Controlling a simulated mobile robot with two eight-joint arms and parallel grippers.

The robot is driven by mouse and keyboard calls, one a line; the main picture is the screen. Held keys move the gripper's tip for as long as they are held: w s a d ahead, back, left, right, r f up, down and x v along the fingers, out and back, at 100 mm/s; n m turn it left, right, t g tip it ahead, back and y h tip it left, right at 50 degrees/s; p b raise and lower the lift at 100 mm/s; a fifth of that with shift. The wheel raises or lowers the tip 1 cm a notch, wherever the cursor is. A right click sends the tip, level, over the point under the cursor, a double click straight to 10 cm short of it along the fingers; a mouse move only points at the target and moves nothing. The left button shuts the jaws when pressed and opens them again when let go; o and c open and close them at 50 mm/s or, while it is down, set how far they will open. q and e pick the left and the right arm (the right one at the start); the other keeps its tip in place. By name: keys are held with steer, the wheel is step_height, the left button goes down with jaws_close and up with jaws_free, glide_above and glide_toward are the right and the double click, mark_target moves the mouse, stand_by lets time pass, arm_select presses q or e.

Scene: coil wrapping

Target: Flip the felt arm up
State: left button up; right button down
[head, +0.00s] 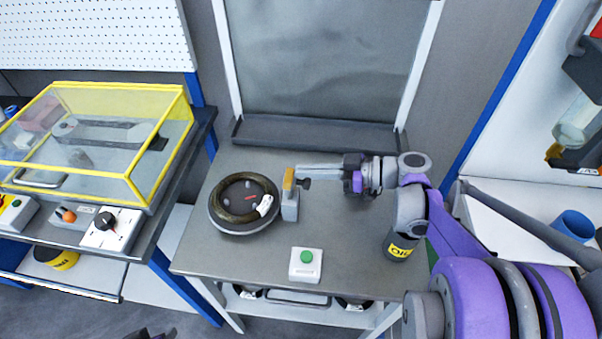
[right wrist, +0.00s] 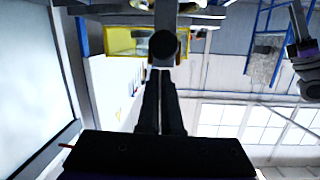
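The felt arm (head: 290,202) is a small grey upright piece with an orange-yellow strip (head: 289,180) along its top, at the right side of the dark coil (head: 240,198) on its round base. A dark knob (head: 304,184) sticks out to its right. My right gripper (head: 303,171) reaches in from the right, with its tips close to the knob. In the right wrist view, its two black fingers (right wrist: 163,75) lie side by side, and a round dark knob (right wrist: 163,47) on a grey bar shows just beyond them. Contact cannot be told.
A white box with a green button (head: 306,258) stands at the table's front. A dark bottle with a yellow label (head: 401,248) stands at the right, below my right arm. A yellow-framed clear case (head: 95,140) is on the left bench.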

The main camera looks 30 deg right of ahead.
steer(key=shift+s+d+f, duration=0.1)
steer(key=shift+s+f, duration=0.1)
steer(key=shift+f, duration=0.25)
steer(key=shift+s+f, duration=0.2)
steer(key=shift+f, duration=0.25)
steer(key=shift+s+d+f, duration=0.15)
steer(key=shift+d, duration=0.3)
step_height(320, 180, up, 4)
steer(key=w+a+p, duration=0.2)
steer(key=p, duration=0.1)
steer(key=f+b+v, duration=0.1)
steer(key=f+v, duration=0.1)
steer(key=v, duration=0.8)
steer(key=shift+b, duration=0.35)
steer(key=shift+s+d+f, duration=0.1)
steer(key=shift+d, duration=0.05)
